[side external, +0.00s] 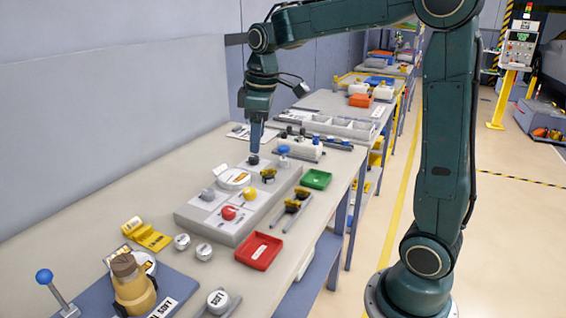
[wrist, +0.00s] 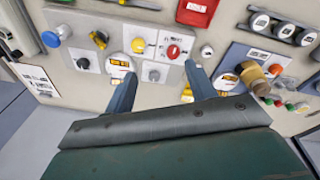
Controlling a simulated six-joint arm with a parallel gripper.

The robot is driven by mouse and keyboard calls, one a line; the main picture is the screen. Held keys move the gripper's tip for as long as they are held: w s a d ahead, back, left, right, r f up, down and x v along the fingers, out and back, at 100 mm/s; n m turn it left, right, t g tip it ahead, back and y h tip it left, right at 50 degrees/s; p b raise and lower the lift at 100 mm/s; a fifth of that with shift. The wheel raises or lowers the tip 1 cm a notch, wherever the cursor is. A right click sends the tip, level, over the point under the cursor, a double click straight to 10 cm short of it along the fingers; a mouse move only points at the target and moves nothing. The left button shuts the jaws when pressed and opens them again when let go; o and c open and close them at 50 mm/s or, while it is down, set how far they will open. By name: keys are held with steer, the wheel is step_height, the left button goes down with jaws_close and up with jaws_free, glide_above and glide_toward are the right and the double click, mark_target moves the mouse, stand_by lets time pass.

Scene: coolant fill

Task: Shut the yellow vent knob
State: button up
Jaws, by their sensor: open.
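The yellow vent knob (side external: 249,194) sits on a grey panel block (side external: 217,228) on the bench, beside a red knob (side external: 228,213). In the wrist view the yellow knob (wrist: 138,45) lies beyond the fingertips, left of the red knob (wrist: 173,51). My gripper (wrist: 160,88) is open and empty, its two fingers spread. In the side view my gripper (side external: 256,148) points down near the back of the panel, farther back than the yellow knob and apart from it. The knob's exact turn is too small to tell.
A blue knob (side external: 284,150) and a yellow-and-black fitting (side external: 268,175) stand near the panel's far end. A grey knob (wrist: 154,75) and a round labelled cap (wrist: 118,66) are near my fingers. Red (side external: 259,251) and green (side external: 316,179) trays lie to the right.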

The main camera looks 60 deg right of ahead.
steer(key=n+g, duration=0.2)
glide_above(250, 190)
step_height(250, 190, down, 6)
steer(key=shift+r, duration=0.1)
step_height(250, 190, down, 14)
steer(key=shift+r, duration=0.1)
stand_by(0.5)
steer(key=c, duration=1)
